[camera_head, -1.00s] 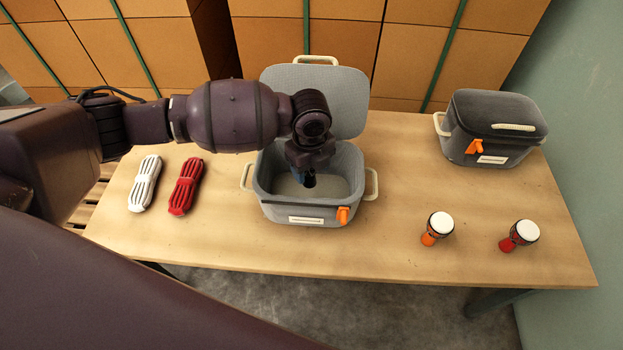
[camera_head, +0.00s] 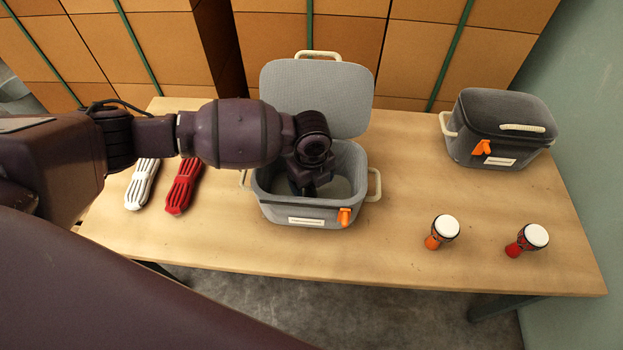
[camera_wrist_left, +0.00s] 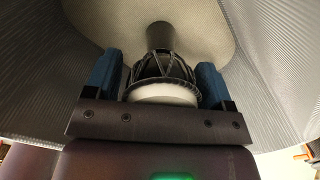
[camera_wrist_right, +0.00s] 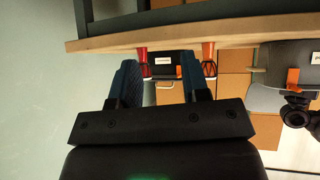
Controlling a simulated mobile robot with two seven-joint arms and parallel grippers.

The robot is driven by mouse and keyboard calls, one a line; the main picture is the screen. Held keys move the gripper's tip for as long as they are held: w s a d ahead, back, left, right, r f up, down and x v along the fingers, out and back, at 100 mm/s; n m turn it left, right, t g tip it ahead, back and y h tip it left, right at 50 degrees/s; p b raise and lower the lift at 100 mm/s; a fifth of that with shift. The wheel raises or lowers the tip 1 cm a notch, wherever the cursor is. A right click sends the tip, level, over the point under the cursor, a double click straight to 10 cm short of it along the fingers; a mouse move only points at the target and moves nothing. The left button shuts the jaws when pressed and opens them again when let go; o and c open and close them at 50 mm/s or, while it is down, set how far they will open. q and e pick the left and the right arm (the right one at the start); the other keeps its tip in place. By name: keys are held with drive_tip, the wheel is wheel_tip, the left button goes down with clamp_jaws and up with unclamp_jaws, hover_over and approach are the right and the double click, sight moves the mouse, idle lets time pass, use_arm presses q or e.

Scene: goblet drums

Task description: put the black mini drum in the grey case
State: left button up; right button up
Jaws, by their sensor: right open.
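The open grey case (camera_head: 290,213) stands mid-table with its lid tilted up behind it. My left gripper (camera_head: 304,192) reaches down inside the case, and its fingertips are hidden in the head view. In the left wrist view, the left gripper (camera_wrist_left: 161,80) is shut on the black mini drum (camera_wrist_left: 160,68), with a finger on each side. The drum's white head faces the wrist and its narrow foot points towards the case's pale floor. Whether the foot touches the floor I cannot tell.
A closed dark case (camera_head: 497,128) stands at the back right. An orange drum (camera_head: 441,232) and a red drum (camera_head: 526,240) stand at the front right. White rope (camera_head: 141,185) and red rope (camera_head: 183,186) bundles lie left of the grey case.

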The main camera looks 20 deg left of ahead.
use_arm(q)
drive_tip(key=shift+o, duration=0.4)
drive_tip(key=shift+r, duration=0.1)
drive_tip(key=shift+r, duration=0.3)
wheel_tip(320, 180, up, 12)
drive_tip(key=p, duration=0.3)
drive_tip(key=shift+f, duration=0.2)
